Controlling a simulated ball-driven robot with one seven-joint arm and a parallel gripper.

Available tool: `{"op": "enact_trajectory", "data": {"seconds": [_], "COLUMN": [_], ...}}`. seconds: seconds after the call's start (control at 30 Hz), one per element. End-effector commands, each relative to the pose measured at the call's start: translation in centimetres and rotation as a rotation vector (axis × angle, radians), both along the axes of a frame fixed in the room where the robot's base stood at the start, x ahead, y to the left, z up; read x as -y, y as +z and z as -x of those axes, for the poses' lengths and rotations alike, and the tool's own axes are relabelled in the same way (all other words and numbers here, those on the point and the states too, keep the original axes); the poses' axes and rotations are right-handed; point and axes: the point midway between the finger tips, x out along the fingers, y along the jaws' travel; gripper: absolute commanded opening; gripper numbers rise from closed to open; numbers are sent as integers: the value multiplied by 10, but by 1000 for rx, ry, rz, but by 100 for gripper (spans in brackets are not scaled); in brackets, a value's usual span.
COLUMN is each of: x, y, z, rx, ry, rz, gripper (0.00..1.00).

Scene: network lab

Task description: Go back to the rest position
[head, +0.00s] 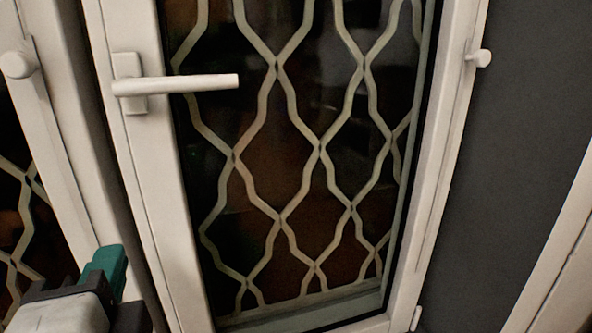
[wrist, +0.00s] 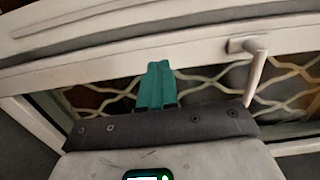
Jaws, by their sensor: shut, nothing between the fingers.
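My gripper (head: 112,262) shows at the lower left of the head view, in front of the white frame of a glazed door. Its teal fingers are together and empty, and they also show in the middle of the wrist view (wrist: 156,86). A white lever handle (head: 178,85) sits on the door's left stile, up and to the right of my gripper and apart from it. In the wrist view the handle (wrist: 256,66) is right of the fingers, with its lower end hidden behind my gripper's body.
The glazed door (head: 160,190) has a wavy cream grille (head: 283,215) over dark glass and looks closed. A second white-framed panel (head: 50,140) with a round knob (head: 17,64) stands at the left. A dark grey wall (head: 520,120) lies to the right.

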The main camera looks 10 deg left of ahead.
Motion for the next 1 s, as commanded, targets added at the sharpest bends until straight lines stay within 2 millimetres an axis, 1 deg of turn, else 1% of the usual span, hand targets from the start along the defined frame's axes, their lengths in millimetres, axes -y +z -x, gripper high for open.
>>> {"op": "enact_trajectory", "data": {"seconds": [0.07,0.13,0.17,0.23,0.27,0.3,0.37,0.4,0.47,0.5,0.57,0.6,0.67,0.7,0.77,0.8,0.87,0.9,0.97,1.0], "x": [7,20,27,51,64,82,112,132,163,184,217,239,273,295,329,350,382,402,430,447], "y": [-8,-24,-33,-60,-74,-92,-119,-137,-164,-181,-207,-223,-248,-264,-287,-302,-324,-337,-357,-369], "z": [-8,-21,-29,-49,-58,-69,-83,-91,-99,-103,-106,-105,-102,-97,-87,-78,-60,-47,-23,-5], "rx": [-4,-10,-13,-27,-35,-50,-75,-94,-128,-153,-194,-223,-272,-306,-359,-396,-452,-490,-546,-582], "ry": [-14,-37,-50,-82,-95,-111,-130,-137,-143,-143,-135,-125,-101,-81,-42,-10,47,90,164,220], "rz": [32,95,132,243,297,373,485,558,667,738,840,906,1001,1061,1147,1199,1270,1312,1366,1395], "gripper": [0,0,0,0,0,0,0,0,0,0,0,0,0,0,0,0,0,0,0,0]}}
